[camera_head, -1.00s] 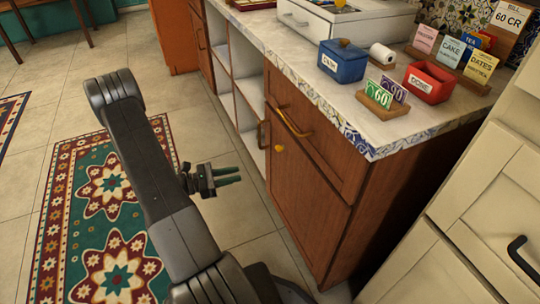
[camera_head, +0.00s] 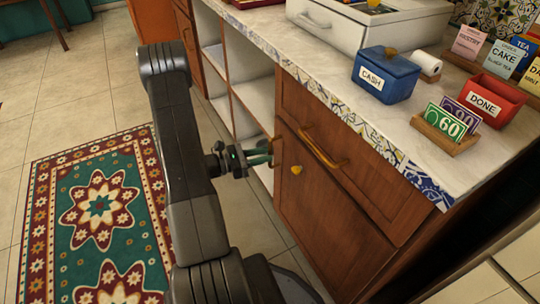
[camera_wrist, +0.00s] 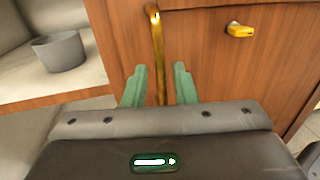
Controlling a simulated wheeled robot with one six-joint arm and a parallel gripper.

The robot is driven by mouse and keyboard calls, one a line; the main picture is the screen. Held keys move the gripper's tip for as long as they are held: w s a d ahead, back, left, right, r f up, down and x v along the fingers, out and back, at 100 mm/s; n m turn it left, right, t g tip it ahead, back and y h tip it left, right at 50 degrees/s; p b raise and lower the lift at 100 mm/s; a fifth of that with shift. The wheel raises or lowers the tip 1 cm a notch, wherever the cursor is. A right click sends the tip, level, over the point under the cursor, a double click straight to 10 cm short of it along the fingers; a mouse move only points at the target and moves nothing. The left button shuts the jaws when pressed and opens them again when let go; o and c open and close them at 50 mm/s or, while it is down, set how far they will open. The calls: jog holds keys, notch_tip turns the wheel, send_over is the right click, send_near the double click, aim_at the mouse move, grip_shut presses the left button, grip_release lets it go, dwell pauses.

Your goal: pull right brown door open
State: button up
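The right brown door (camera_head: 325,220) is the wooden cabinet front below a drawer, and it looks shut. It also fills the right of the wrist view (camera_wrist: 215,70). Its upright brass handle (camera_head: 277,151) is at the door's left edge and shows in the wrist view (camera_wrist: 156,40). My gripper (camera_head: 264,153) is at this handle. In the wrist view its two green fingers (camera_wrist: 160,88) are open, one on each side of the handle's lower part, with gaps visible on both sides.
A yellow lock or key piece (camera_head: 296,170) sits on the door. The drawer above has a brass handle (camera_head: 322,148). Open white shelves (camera_head: 247,95) are left of the door; a grey pot (camera_wrist: 59,52) stands there. Tiled floor and a patterned rug (camera_head: 100,215) lie to the left.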

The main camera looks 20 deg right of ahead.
jog(key=shift+s+d, duration=0.15)
jog(key=shift+d, duration=1.3)
grip_shut()
